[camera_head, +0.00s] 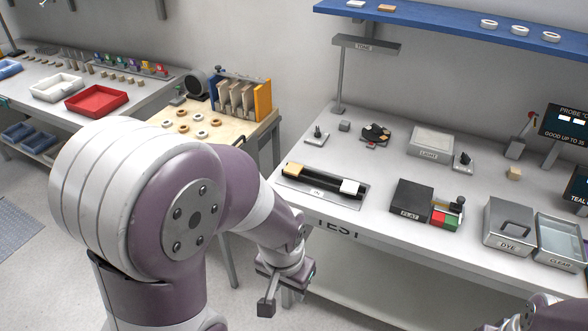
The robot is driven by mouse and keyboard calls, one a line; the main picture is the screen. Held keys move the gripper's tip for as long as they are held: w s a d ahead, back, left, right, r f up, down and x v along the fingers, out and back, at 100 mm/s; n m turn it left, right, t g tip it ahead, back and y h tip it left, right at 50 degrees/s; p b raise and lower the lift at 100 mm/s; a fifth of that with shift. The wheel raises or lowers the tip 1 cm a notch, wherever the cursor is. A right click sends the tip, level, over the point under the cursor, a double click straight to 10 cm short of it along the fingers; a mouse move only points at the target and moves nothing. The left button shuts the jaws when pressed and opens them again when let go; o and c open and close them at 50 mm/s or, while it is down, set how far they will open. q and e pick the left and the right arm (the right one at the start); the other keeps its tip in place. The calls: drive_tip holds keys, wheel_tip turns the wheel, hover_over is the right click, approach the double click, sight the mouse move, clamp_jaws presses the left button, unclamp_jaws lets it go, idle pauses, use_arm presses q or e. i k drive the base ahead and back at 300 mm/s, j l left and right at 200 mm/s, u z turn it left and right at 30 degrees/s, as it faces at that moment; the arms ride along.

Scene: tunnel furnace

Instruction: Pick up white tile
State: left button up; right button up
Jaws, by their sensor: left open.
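A cream tile (293,169) sits at the fixture's left end. My left gripper (281,297) is open and empty, pointing down beside the table's front left corner, in front of and below the fixture. It is apart from both tiles. At the bottom right only part of my right arm shows; its gripper cannot be made out.
The table's front edge (350,232) lies between my left gripper and the fixture.

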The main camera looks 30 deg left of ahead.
sight(352, 187)
drive_tip(key=i+l, duration=0.15)
drive_tip(key=i, duration=0.25)
drive_tip(key=i+l+u, duration=0.1)
drive_tip(key=i, duration=0.3)
drive_tip(key=i+l, duration=0.2)
drive_tip(key=i, duration=0.2)
drive_tip(key=u, duration=0.05)
